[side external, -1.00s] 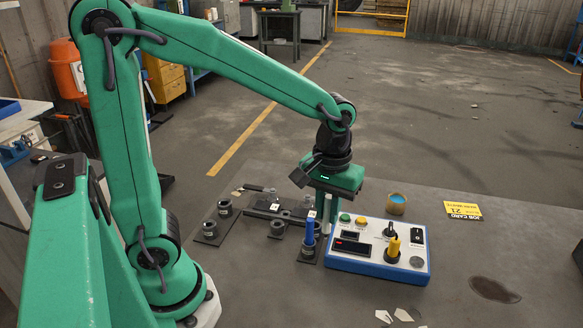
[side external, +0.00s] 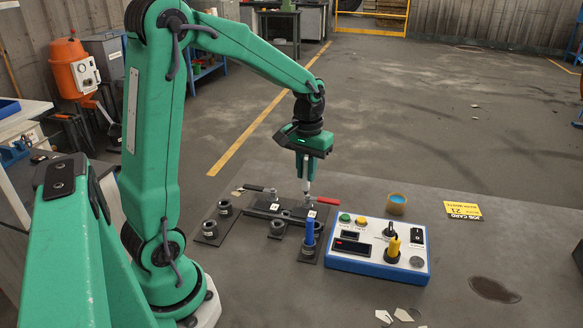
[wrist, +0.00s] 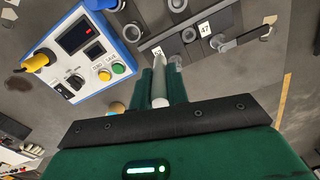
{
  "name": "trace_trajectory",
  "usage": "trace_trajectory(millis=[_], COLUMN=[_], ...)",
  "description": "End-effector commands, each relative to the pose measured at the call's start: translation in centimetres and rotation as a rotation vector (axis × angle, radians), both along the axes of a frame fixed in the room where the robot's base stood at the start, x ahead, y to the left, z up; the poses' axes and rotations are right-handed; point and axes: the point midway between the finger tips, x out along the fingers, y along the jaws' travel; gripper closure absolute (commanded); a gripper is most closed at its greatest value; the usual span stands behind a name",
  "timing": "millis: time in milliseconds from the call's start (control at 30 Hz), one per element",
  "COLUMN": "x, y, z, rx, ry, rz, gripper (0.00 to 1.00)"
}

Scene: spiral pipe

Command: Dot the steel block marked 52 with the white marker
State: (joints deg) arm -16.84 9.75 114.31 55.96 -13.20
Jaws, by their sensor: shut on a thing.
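My gripper (side external: 307,172) is shut on the white marker (side external: 306,187), which points down between the fingers. The marker also shows in the wrist view (wrist: 159,88). The steel block marked 52 (wrist: 158,51) sits in a dark fixture, with its white label just beyond the marker tip in the wrist view. In the side view it appears to be the right-hand labelled block (side external: 312,213), close below the tip. I cannot tell whether the tip touches it. The block marked 47 (wrist: 205,29) is beside it, with its label readable in the wrist view.
A red-handled clamp (side external: 328,201) stands right of the fixture, and another handle (side external: 249,187) is at its left. A blue cylinder (side external: 309,231) stands upright in front. The control box (side external: 378,263) is to the right. Round holders (side external: 225,208) are at the left.

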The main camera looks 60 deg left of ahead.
Motion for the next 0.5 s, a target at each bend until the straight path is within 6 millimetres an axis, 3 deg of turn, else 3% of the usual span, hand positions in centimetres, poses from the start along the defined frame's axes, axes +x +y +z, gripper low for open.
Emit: trace_trajectory(millis=[200, 500], x=[0.0, 0.0], y=[2.5, 2.8], z=[-0.3, -0.4], rx=[0.001, 0.001], ry=[-0.001, -0.001], rz=[0.002, -0.001], gripper=[1.00, 1.00])
